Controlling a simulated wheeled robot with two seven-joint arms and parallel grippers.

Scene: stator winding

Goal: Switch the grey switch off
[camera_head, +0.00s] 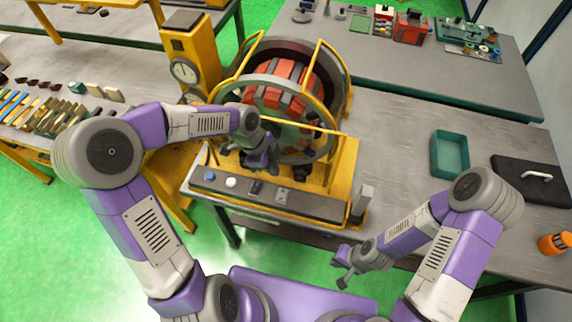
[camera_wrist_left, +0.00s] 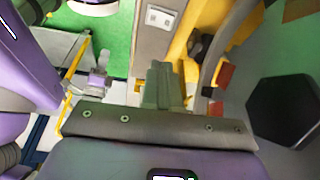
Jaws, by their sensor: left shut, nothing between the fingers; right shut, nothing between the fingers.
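The control panel (camera_head: 320,207) is a dark strip along the front of the yellow machine. From left to right it carries a blue button (camera_head: 209,176), a white button (camera_head: 231,182), a dark switch (camera_head: 256,187) and a grey switch (camera_head: 284,195). The grey switch's position is too small to read. My left gripper (camera_head: 265,168) is shut and empty, just above and behind the panel, apart from the grey switch as far as I can tell. Its closed fingers show in the left wrist view (camera_wrist_left: 165,85). My right gripper (camera_head: 343,270) is shut and empty in front of the table.
The round stator (camera_head: 280,90) with red segments stands inside a yellow frame behind my left gripper. A grey upright block (camera_head: 363,200) stands at the panel's right end. A teal tray (camera_head: 435,155) and an orange cylinder (camera_head: 555,242) are on the right. The table between machine and tray is clear.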

